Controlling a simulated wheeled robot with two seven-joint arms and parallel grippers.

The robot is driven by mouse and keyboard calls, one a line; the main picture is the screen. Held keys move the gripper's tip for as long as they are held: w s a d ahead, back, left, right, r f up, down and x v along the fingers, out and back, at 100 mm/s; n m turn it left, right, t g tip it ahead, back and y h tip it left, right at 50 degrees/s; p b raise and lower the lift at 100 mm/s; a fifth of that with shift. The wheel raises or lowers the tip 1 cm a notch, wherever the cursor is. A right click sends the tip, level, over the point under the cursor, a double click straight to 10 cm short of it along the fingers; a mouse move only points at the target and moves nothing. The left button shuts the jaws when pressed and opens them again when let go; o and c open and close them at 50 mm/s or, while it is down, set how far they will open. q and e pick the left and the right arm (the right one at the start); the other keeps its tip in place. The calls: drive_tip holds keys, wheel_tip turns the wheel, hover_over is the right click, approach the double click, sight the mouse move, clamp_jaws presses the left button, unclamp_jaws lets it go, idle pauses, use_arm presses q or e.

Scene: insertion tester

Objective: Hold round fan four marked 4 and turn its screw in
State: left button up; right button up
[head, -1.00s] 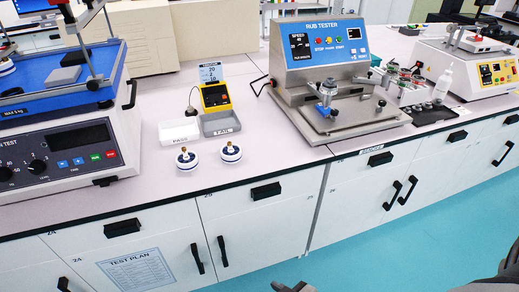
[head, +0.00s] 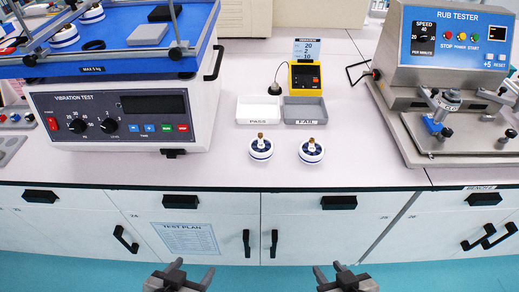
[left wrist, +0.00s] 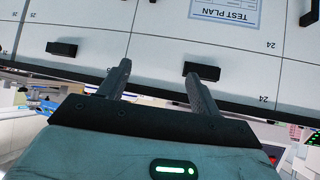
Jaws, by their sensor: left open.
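Two round white-and-blue fans, each with a brass-coloured screw standing up at its centre, sit side by side near the bench's front edge in the head view: a left one (head: 261,149) and a right one (head: 311,152). Any number on them is too small to read. My left gripper (head: 193,268) is open and empty, low in front of the drawers. In the left wrist view its two fingers (left wrist: 157,70) are spread with nothing between them. My right gripper (head: 328,269) also has its fingers apart and is empty, at the bottom of the head view.
Behind the fans stand a white PASS tray (head: 251,122), a grey FAIL tray (head: 305,121) and a yellow meter (head: 305,76). A vibration tester (head: 120,120) stands left, holding more round parts (head: 64,37). A rub tester (head: 440,75) stands right.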

use_arm(q)
drive_tip(key=o, duration=0.4)
drive_tip(key=w+d+m, duration=0.1)
drive_tip(key=m, duration=0.1)
drive_tip(key=w+d+m, duration=0.1)
drive_tip(key=w+m, duration=0.1)
drive_tip(key=w+d+m, duration=0.1)
drive_tip(key=w+m, duration=0.1)
drive_tip(key=shift+w+d+r+m, duration=0.25)
drive_tip(key=shift+d+r+m, duration=0.05)
drive_tip(key=shift+d+r, duration=0.1)
drive_tip(key=shift+o, duration=0.2)
drive_tip(key=m+t+y, duration=0.2)
drive_tip(key=m+t, duration=0.2)
drive_tip(key=m, duration=2.3)
approach(260, 151)
drive_tip(key=x, duration=1)
drive_tip(key=shift+w+d+f, duration=0.1)
drive_tip(key=shift+w+f, duration=0.05)
drive_tip(key=shift+w, duration=0.15)
